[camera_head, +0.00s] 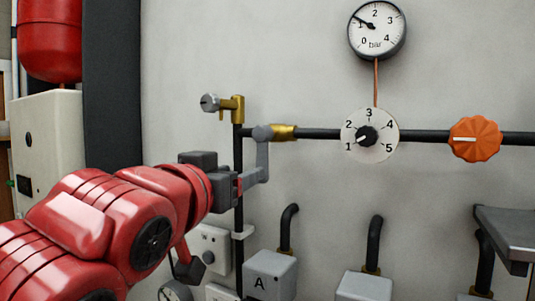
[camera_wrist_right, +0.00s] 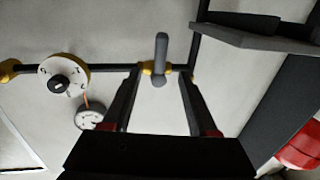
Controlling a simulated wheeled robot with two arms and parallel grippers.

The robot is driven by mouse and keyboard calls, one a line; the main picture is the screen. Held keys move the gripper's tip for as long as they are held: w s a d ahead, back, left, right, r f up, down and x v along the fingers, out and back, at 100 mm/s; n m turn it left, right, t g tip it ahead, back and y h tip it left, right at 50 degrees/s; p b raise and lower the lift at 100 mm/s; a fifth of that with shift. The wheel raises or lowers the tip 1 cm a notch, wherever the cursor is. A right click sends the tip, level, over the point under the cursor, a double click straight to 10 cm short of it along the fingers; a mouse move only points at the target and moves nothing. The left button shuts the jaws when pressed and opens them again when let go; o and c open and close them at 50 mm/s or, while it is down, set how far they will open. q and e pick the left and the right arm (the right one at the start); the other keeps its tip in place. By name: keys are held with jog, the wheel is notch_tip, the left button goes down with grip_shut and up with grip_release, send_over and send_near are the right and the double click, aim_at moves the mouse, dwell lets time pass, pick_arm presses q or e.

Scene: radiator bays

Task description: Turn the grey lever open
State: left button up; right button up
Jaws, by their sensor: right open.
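The grey lever (camera_head: 262,158) hangs down from a round grey hub beside a brass valve body (camera_head: 285,132) on the dark horizontal pipe. Its lower end bends toward my right gripper (camera_head: 243,184), which is at that end, on the left. In the right wrist view the lever (camera_wrist_right: 161,48) shows between the two fingers of my open right gripper (camera_wrist_right: 161,75), with a visible gap to each finger. Whether the fingertips reach around it in depth, I cannot tell. My left gripper is not in view.
A dial (camera_head: 370,135) numbered 1 to 5 and an orange knob (camera_head: 475,139) sit right of the lever. A pressure gauge (camera_head: 377,30) is above. A brass fitting (camera_head: 235,105) is up left. Box A (camera_head: 270,275) stands below. A grey shelf (camera_head: 508,235) juts out at right.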

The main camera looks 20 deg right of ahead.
aim_at(262, 155)
jog(key=p+x, duration=0.6)
jog(key=x, duration=0.9)
jog(key=shift+p, duration=0.3)
jog(key=shift+w, duration=0.15)
grip_shut()
dwell(0.4)
